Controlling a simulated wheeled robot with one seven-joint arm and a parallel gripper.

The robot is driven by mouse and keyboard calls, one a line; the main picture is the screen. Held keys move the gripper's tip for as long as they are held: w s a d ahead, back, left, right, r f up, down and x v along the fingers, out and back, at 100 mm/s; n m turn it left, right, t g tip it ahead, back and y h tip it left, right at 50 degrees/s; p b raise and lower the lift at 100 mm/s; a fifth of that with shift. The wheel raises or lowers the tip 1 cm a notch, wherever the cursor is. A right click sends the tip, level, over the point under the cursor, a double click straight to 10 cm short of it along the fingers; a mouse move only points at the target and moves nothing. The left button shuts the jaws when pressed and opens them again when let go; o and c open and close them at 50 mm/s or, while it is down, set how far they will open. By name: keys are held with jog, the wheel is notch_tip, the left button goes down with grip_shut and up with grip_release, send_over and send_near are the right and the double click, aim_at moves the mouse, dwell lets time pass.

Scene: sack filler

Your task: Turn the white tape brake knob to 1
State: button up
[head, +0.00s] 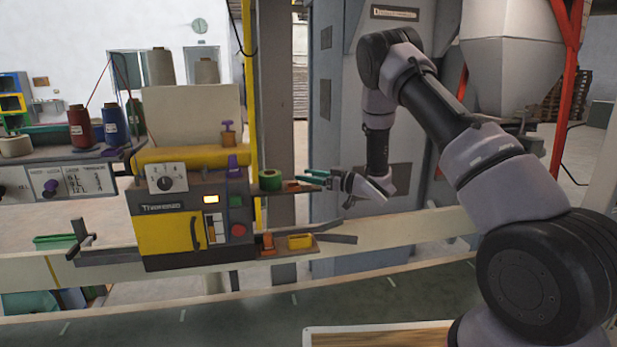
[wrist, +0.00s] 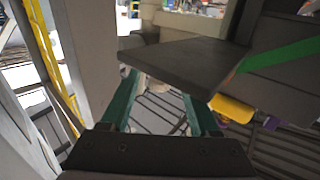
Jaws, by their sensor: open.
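I cannot make out a white knob clearly. The sewing machine (head: 190,215) carries a white dial plate (head: 180,172) with a dark round knob (head: 165,184) on its upper front. A green tape roll (head: 271,181) sits on a small shelf at the machine's right side. My gripper (head: 318,176) is just right of this roll, apart from the dial, with its teal fingers pointing left. In the wrist view my gripper (wrist: 158,92) is open, with nothing visible between the fingers. A dark plate (wrist: 185,55) lies just beyond and above them. No dial shows there.
A panel at far left holds a purple knob (head: 50,187), with red (head: 80,128) and blue (head: 111,125) thread cones above. A yellow post (head: 248,60) stands behind the machine. Dark guide arms (head: 335,236) project right, below my gripper. A pale rail (head: 400,228) runs along the front.

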grip_shut()
jog(key=shift+m+t+h, duration=0.3)
jog(key=shift+m+t, duration=0.1)
jog(key=shift+t, duration=0.2)
jog(key=m+t+h, duration=0.4)
jog(key=t, duration=0.1)
jog(key=shift+a+h, duration=0.1)
jog(key=shift+h, duration=0.2)
jog(key=m+t+h, duration=0.2)
jog(key=m+h, duration=0.1)
jog(key=h, duration=0.1)
jog(key=shift+m, duration=0.3)
jog(key=shift+m+t+h, duration=0.6)
jog(key=shift+m+h, duration=0.4)
jog(key=shift+h, duration=0.7)
